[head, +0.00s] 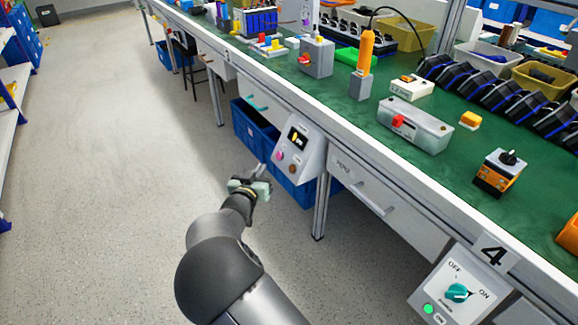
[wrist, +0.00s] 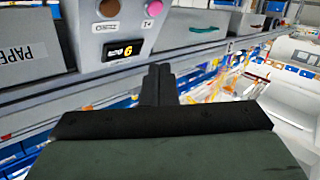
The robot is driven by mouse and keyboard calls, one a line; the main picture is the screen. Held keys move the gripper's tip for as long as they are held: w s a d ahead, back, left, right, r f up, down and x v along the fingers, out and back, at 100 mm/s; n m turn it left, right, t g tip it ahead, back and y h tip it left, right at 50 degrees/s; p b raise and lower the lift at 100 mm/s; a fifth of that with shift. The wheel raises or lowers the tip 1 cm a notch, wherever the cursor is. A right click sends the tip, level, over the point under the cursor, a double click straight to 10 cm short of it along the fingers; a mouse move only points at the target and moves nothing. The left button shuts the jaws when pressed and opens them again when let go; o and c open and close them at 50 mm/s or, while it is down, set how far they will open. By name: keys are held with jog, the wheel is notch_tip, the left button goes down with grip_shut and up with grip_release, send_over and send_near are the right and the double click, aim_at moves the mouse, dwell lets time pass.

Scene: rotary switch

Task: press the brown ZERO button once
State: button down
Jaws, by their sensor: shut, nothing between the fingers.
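The brown ZERO button (head: 292,168) is on a grey control box (head: 311,150) fixed to the front of the workbench. In the wrist view the brown button (wrist: 109,8) is at the top edge, partly cut off. A pink button (head: 278,155) sits beside it, and it also shows in the wrist view (wrist: 152,9). A small dark display (head: 298,138) is above the buttons. My gripper (head: 261,170) is shut and empty, left of the box in the head view. Its fingertips (wrist: 160,72) appear apart from both buttons.
The green-topped workbench (head: 345,105) runs along the right, with drawers (head: 362,195) in its front. Blue bins (head: 258,130) are under it. Another box with a teal rotary knob (head: 458,293) hangs at lower right. The floor (head: 120,150) at left is clear.

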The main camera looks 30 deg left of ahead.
aim_at(292, 169)
jog(key=w+d+f+b, duration=0.3)
jog(key=w+f+b, duration=0.1)
jog(key=w, duration=0.3)
jog(key=shift+f+b, duration=0.15)
jog(key=shift+b, duration=0.3)
jog(key=shift+w+f, duration=0.1)
jog(key=shift+w, duration=0.05)
dwell(1.9)
jog(key=shift+w+d+f, duration=0.1)
jog(key=shift+w+f, duration=0.05)
jog(key=shift+w, duration=0.1)
jog(key=shift+w+d+f+b, duration=0.15)
jog(key=shift+w+f+b, duration=0.05)
jog(key=shift+w+b, duration=0.2)
dwell(0.8)
jog(key=shift+s, duration=0.1)
jog(key=shift+s+a+r+p, duration=0.25)
jog(key=shift+s+r+p, duration=0.15)
jog(key=shift+s, duration=0.2)
